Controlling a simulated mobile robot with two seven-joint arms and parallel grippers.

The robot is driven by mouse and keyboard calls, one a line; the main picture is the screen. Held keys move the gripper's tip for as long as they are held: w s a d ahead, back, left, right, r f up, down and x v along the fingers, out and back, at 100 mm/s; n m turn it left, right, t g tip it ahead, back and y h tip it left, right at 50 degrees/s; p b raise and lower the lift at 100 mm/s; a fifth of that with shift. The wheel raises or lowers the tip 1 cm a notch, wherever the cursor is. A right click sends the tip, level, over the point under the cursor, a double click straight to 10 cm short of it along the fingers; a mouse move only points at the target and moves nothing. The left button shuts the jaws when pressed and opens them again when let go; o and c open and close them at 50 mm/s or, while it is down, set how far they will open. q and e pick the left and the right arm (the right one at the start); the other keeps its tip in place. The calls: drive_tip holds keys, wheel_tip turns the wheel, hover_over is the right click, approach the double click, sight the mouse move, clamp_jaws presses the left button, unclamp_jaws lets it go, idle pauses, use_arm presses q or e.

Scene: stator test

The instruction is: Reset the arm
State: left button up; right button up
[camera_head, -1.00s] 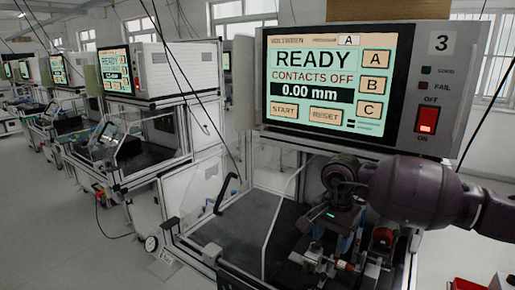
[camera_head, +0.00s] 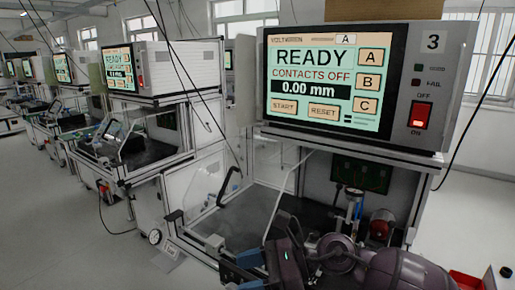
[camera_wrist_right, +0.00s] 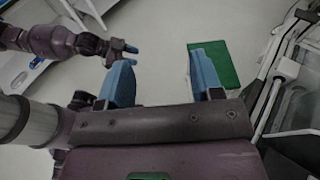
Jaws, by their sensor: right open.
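My right arm is low at the bottom of the head view, with its purple wrist and dark gripper (camera_head: 238,268) in front of the test station. In the right wrist view the right gripper (camera_wrist_right: 160,62) has its two blue fingers wide apart with nothing between them. Another purple arm, my left, enters that view from the upper left. Its gripper (camera_wrist_right: 125,52) has small blue fingertips, and their gap is unclear. The left gripper is not visible in the head view.
The station's fixture (camera_head: 354,205) and a red round part (camera_head: 381,224) stand behind my right arm. A clear guard (camera_head: 290,195) is at the left of the station bay. A green panel (camera_wrist_right: 222,62) lies beyond the right finger. Open grey floor (camera_head: 75,235) is at left.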

drive_tip(key=w+d+r+m+t+y, duration=0.1)
drive_tip(key=d+r+m+t, duration=0.2)
drive_tip(key=m+t, duration=0.55)
drive_tip(key=w+d+r+m+t+y, duration=0.15)
drive_tip(key=m+t, duration=0.45)
drive_tip(key=m, duration=0.6)
drive_tip(key=d+f+m+t+h, duration=0.55)
drive_tip(key=d+m+h, duration=0.8)
drive_tip(key=m, duration=0.45)
drive_tip(key=s+d+f+m+g+h, duration=0.6)
drive_tip(key=s+d+f+m+g, duration=0.2)
drive_tip(key=s+f+m, duration=0.3)
drive_tip(key=s+d+f+m+g, duration=0.2)
drive_tip(key=s+f+m+g, duration=0.15)
drive_tip(key=s, duration=0.45)
drive_tip(key=s+d+f+m+g, duration=0.1)
drive_tip(key=s+f+m+g, duration=0.1)
drive_tip(key=s+f+g, duration=0.35)
drive_tip(key=w+f+t+y, duration=0.1)
drive_tip(key=w+f+t, duration=0.5)
drive_tip(key=f+t, duration=0.2)
drive_tip(key=shift+d+f+n+t, duration=0.15)
drive_tip(key=shift+f+n+t, duration=0.15)
drive_tip(key=shift+t, duration=0.5)
